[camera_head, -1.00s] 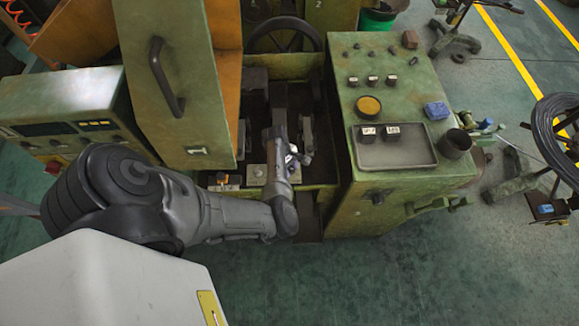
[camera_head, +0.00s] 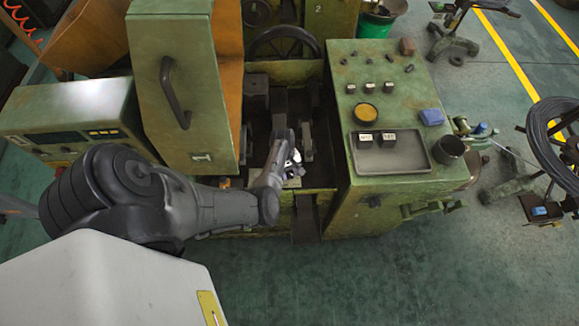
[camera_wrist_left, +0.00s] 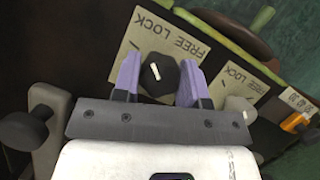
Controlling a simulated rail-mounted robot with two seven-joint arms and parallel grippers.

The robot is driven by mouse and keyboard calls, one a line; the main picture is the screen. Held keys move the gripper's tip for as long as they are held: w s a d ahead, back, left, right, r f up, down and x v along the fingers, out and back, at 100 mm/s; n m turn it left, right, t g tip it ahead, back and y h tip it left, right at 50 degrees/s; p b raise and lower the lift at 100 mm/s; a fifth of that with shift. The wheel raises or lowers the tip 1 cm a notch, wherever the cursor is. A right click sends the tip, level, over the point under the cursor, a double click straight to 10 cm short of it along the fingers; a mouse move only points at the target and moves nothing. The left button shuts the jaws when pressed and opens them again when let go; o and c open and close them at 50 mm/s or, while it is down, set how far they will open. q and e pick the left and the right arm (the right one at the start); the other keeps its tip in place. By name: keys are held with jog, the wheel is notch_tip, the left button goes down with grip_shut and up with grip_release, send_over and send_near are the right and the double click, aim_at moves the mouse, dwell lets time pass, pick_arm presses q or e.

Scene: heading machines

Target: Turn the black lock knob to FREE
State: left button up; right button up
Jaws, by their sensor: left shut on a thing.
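The black lock knob (camera_wrist_left: 160,72) sits on a pale plate (camera_wrist_left: 136,50) marked FREE and LOCK, seen upside down in the left wrist view. A short white mark on the knob's face points up and slightly left there, toward the LOCK end of the lettering. My left gripper (camera_wrist_left: 160,82) is shut on the knob, one purple finger on each side. In the head view my left gripper (camera_head: 292,166) is low in the machine's front recess, and the knob cannot be made out. My right gripper is not in view.
A second FREE LOCK plate (camera_wrist_left: 238,80) with a pale knob (camera_wrist_left: 240,108) lies close to the right finger in the wrist view. A green cabinet (camera_head: 345,205) with a tray (camera_head: 415,160) stands right.

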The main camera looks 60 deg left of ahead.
pick_arm(q)
jog(key=m+g+p, duration=0.1)
jog(key=m, duration=0.1)
jog(key=m+g+y+p, duration=0.1)
jog(key=m, duration=0.2)
jog(key=shift+r+m, duration=0.1)
jog(key=shift+m, duration=0.2)
jog(key=m+g+y, duration=0.1)
jog(key=m, duration=0.2)
jog(key=m+p, duration=0.1)
jog(key=m, duration=0.2)
jog(key=shift+g+y, duration=0.4)
jog(key=m+y+p, duration=0.2)
jog(key=m, duration=0.4)
jog(key=shift+m, duration=0.3)
jog(key=m+y+p, duration=0.1)
jog(key=m, duration=0.3)
jog(key=shift+y, duration=0.4)
jog(key=shift+m+t+y+p, duration=0.3)
jog(key=shift+m+p, duration=0.15)
jog(key=shift+m, duration=0.85)
jog(key=o, duration=0.7)
jog(key=shift+o, duration=1.1)
